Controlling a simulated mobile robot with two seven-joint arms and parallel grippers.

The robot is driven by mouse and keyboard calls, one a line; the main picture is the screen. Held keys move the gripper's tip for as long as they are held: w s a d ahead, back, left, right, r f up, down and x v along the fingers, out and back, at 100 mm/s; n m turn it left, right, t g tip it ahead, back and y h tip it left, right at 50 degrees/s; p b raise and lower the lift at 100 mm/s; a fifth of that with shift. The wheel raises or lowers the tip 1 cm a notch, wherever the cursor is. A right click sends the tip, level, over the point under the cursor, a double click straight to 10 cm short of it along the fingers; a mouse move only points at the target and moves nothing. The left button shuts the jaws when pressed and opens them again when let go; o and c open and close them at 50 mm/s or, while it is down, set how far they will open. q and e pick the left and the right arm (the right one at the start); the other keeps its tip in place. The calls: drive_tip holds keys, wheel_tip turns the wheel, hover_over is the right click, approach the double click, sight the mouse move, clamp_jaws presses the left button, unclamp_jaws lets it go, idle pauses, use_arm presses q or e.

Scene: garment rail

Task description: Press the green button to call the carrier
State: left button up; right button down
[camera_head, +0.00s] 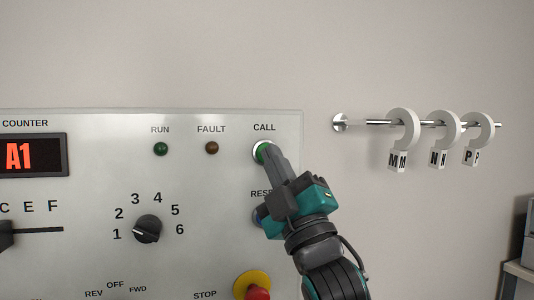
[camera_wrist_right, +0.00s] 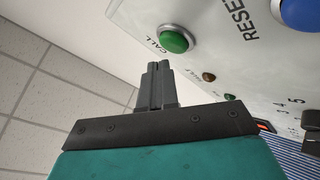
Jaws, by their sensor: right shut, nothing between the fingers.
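The green button (camera_head: 260,148) sits in a pale ring under the word CALL, near the upper right corner of the grey control panel (camera_head: 80,185). My right gripper (camera_head: 268,154) is shut and empty, with its fingertips over the lower right part of the button in the head view. In the right wrist view the whole green button (camera_wrist_right: 174,40) shows just beyond the closed fingertips (camera_wrist_right: 158,66), with a small gap in the picture. I cannot tell whether they touch. My left gripper is not in view.
Below CALL, the blue RESET button (camera_head: 258,217) is partly hidden by my right gripper. A red stop knob (camera_head: 257,293) on a yellow disc is lower down. A rotary dial (camera_head: 147,229) is to the left. A wall rail (camera_head: 378,122) with three lettered hooks stands right.

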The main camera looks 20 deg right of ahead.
drive_tip(key=shift+w, duration=0.1)
drive_tip(key=shift+w, duration=0.3)
